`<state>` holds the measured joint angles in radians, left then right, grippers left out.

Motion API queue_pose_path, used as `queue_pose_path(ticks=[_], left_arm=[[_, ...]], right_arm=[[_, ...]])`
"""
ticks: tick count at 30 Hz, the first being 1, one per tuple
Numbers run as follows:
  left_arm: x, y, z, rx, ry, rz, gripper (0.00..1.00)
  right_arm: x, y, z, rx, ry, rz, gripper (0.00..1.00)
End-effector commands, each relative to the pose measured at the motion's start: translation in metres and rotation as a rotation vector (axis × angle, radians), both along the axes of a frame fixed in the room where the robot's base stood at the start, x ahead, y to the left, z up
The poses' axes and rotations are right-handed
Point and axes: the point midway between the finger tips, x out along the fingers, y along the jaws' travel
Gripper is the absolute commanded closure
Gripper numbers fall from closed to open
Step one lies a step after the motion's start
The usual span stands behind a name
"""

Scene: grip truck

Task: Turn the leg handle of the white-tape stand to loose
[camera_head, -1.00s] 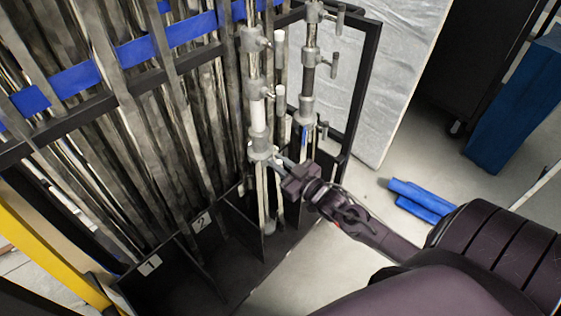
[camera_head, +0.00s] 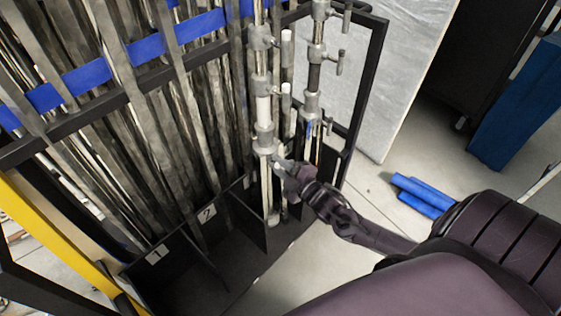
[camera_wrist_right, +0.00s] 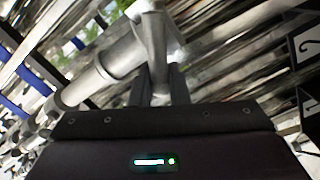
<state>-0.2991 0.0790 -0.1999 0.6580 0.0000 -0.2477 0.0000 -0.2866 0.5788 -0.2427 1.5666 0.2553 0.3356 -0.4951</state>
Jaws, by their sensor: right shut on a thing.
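The white-tape stand (camera_head: 263,109) stands upright in the rack, a grey metal tube with a white band around it. Its leg collar (camera_head: 263,140) sits below the tape, and the leg handle (camera_head: 277,160) sticks out from it toward my arm. My right gripper (camera_head: 284,170) is at that handle, right of the tube. In the right wrist view, the fingers (camera_wrist_right: 160,90) are shut on the handle (camera_wrist_right: 158,78), with the collar and tube (camera_wrist_right: 112,62) just beyond. The handle's tip is hidden between the fingers. My left gripper is not in view.
A second stand (camera_head: 315,75) with its own handles stands close by on the right. The rack's black post (camera_head: 368,85) is behind it. Long poles fill the rack on the left. Blue rolls (camera_head: 425,195) lie on the floor at right.

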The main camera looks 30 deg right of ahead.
Motion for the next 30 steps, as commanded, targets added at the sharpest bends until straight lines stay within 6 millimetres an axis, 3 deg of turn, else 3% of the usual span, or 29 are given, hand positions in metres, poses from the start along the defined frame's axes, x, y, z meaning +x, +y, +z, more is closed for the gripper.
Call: queue_pose_path(ticks=[13, 30], left_arm=[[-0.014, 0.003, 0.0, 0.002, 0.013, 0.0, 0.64], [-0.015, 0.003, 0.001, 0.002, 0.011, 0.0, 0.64]], right_arm=[[0.0, 0.003, -0.011, -0.42, -0.071, 0.0, 1.0], [0.0, 0.001, -0.025, -0.954, -0.163, 0.001, 1.0]])
